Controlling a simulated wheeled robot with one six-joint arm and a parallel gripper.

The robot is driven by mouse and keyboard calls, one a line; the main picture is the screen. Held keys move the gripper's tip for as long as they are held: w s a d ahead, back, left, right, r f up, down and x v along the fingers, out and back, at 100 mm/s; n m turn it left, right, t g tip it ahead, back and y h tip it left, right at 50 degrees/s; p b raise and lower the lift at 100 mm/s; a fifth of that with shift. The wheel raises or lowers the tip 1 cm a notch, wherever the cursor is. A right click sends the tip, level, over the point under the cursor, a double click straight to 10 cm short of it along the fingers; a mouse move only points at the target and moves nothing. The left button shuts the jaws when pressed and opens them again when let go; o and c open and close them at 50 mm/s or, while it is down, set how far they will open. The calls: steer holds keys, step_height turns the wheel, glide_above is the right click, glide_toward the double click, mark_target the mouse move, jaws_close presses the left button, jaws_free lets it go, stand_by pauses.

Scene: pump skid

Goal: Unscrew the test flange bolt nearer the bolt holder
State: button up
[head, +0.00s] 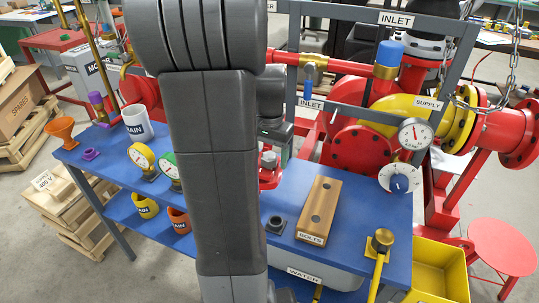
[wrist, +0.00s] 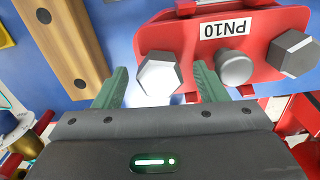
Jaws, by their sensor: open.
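In the wrist view the red test flange (wrist: 262,30), labelled PN10, fills the upper right. The silver hex bolt (wrist: 158,74) nearer the bolt holder sits at its left end. A second hex bolt (wrist: 293,54) is at its right end. My gripper (wrist: 161,70) is open, its green fingers on either side of the nearer bolt with visible gaps. Whether the fingertips reach beside the head in depth, I cannot tell. The wooden bolt holder (wrist: 62,40) lies at upper left; its label BOLTS and two dark holes show in the head view (head: 319,205). There, my arm hides most of the flange.
A grey round stub (wrist: 233,68) stands between the two bolts, right of my right finger. Grey frame pipes rise behind.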

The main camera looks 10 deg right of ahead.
steer(key=c, duration=1.1)
steer(key=n, duration=0.2)
steer(key=shift+n+p, duration=0.35)
steer(key=shift+n, duration=0.05)
steer(key=n, duration=0.4)
steer(key=shift+p, duration=0.35)
steer(key=n, duration=0.4)
steer(key=shift+n+p, duration=0.3)
steer(key=n, duration=0.3)
steer(key=o, duration=1.1)
step_height(320, 180, up, 14)
steer(key=shift+f, duration=0.1)
